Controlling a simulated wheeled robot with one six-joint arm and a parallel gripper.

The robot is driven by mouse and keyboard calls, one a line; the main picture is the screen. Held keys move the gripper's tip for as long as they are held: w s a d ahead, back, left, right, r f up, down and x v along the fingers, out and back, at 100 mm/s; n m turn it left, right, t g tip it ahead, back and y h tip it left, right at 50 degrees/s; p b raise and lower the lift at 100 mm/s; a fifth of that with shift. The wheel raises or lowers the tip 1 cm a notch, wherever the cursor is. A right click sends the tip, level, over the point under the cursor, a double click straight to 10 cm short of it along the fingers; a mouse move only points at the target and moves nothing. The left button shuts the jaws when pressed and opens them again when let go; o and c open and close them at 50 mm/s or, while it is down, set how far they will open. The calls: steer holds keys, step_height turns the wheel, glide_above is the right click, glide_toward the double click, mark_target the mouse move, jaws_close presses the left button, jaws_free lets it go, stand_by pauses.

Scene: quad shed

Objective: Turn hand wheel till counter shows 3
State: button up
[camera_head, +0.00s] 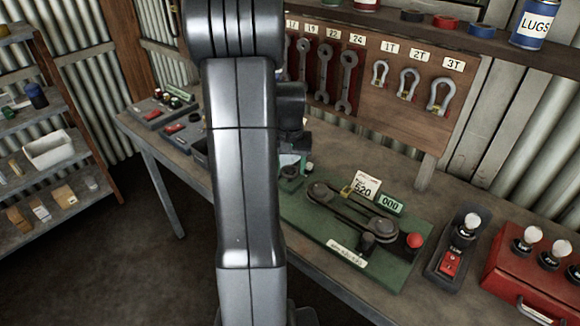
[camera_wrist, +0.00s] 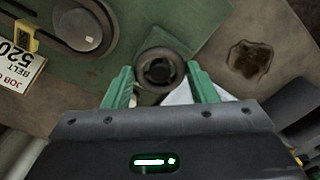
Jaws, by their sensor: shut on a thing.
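The green board (camera_head: 395,262) on the bench carries a belt running over round pulleys, a red knob (camera_head: 415,240) and a counter (camera_head: 390,203) that reads 000. In the wrist view a dark ring-shaped hand wheel (camera_wrist: 143,63) stands at the board's corner. My gripper (camera_wrist: 160,76) has its green fingers on either side of the wheel, shut on it. In the head view my arm hides most of the gripper and the wheel; only a bit of teal finger shows beside the arm. The counter is outside the wrist view.
A switch box (camera_head: 452,250) and a red box (camera_head: 530,275) with bulbs stand to the right. Spanners (camera_head: 346,82) and shackles (camera_head: 409,82) hang on the panel behind. Shelves (camera_head: 60,190) stand at left.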

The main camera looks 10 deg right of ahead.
mark_target(290, 170)
steer(key=n, duration=0.4)
steer(key=shift+n, duration=0.3)
steer(key=n, duration=0.4)
steer(key=shift+n+b, duration=0.3)
steer(key=shift+b, duration=0.05)
steer(key=o, duration=1)
steer(key=shift+r, duration=0.1)
step_height(290, 170, up, 14)
steer(key=shift+f+b, duration=0.15)
steer(key=shift+b, duration=0.25)
steer(key=shift+f, duration=0.1)
